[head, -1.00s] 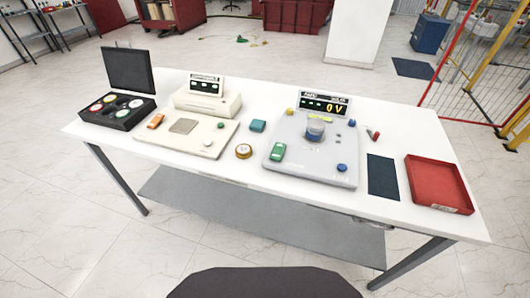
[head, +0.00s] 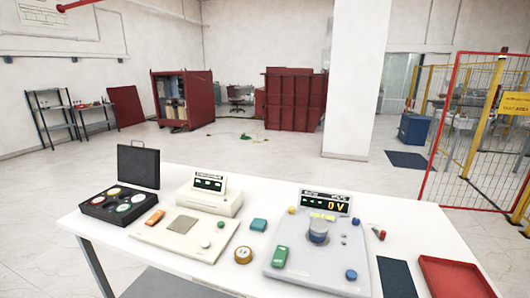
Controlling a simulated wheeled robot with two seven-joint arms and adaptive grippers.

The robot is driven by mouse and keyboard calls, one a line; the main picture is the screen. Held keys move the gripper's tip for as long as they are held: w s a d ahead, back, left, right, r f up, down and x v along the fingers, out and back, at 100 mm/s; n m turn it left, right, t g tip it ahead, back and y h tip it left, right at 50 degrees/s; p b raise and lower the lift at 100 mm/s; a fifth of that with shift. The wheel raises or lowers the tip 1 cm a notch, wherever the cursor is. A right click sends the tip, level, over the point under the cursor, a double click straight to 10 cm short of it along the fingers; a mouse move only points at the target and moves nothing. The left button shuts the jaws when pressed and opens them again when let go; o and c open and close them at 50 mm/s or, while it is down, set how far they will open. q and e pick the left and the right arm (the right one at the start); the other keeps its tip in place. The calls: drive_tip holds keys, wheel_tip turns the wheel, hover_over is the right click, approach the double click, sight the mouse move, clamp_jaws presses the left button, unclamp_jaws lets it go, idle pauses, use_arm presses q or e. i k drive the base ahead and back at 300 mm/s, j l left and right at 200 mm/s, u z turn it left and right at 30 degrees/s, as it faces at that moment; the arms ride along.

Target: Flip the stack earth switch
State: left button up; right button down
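A grey test unit (head: 315,265) lies on the right half of the white table, with a display (head: 325,203) reading 0 V at its back. A short grey and blue cylindrical stack (head: 318,231) stands upright on it. A green rocker-like part (head: 280,256) sits at its front left, and a blue knob (head: 351,274) at its front right. I cannot tell which part is the stack earth switch. Neither gripper is in view.
On the white table (head: 415,232) are a cream unit (head: 165,235), an open black case (head: 138,166) with coloured discs, a teal block (head: 258,225), a brass ring (head: 243,255), a small red-tipped item (head: 379,232), a dark mat (head: 396,278) and a red tray (head: 455,275). A fence (head: 480,120) stands right.

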sight(279, 257)
drive_tip(key=k+l+u, duration=0.2)
drive_tip(key=u, duration=0.15)
drive_tip(key=k+l+u, duration=0.15)
drive_tip(key=k+u, duration=0.2)
drive_tip(key=k+l+u, duration=0.1)
drive_tip(key=u, duration=0.25)
drive_tip(key=k+j, duration=0.05)
drive_tip(key=k, duration=0.05)
